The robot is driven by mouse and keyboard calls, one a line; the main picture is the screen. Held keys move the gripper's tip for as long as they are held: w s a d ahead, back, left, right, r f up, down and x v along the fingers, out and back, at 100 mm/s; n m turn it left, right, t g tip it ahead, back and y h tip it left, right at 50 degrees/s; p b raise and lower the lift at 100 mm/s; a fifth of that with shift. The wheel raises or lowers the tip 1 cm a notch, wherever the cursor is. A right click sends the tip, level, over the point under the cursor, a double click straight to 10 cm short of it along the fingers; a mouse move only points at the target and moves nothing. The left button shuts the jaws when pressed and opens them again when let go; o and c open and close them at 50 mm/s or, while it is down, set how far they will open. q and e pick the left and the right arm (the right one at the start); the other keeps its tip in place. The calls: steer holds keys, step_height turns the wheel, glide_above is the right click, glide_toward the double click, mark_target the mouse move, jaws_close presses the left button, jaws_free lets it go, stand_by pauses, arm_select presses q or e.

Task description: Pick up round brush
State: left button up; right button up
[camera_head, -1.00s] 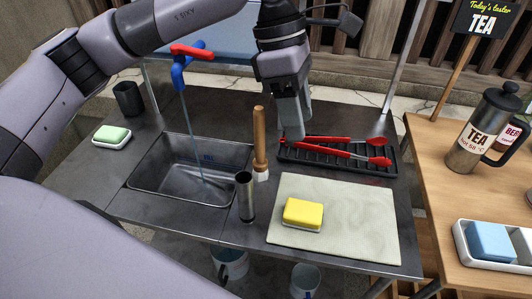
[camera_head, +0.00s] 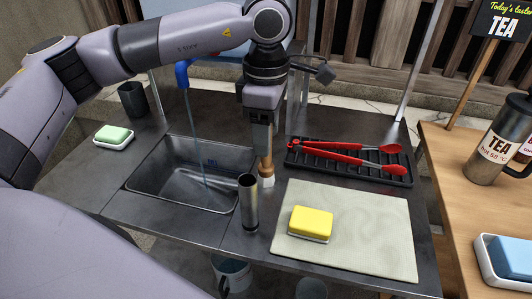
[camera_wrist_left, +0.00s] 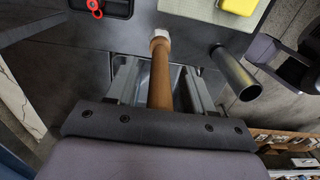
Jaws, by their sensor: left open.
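The round brush (camera_head: 267,172) has a wooden handle and a white end, and it stands upright on the metal counter beside the sink. In the left wrist view the brush (camera_wrist_left: 160,72) runs between the two fingers. My left gripper (camera_head: 262,142) is above and around the handle, with its jaws open. In the left wrist view the gripper (camera_wrist_left: 162,88) shows a finger on each side of the handle, with a gap beside it. The upper handle is mostly hidden by the gripper in the head view.
A metal cylinder (camera_head: 249,204) stands close in front of the brush. The sink (camera_head: 150,192) is at left. A black rack (camera_head: 350,172) with red tongs (camera_head: 340,148) lies at right. A yellow sponge (camera_head: 312,220) sits on a pale mat (camera_head: 380,225).

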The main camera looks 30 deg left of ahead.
arm_select(q)
steer(key=shift+f, duration=0.1)
steer(key=shift+c, duration=0.3)
arm_select(e)
steer(key=shift+d+f, duration=0.1)
arm_select(q)
jaws_close()
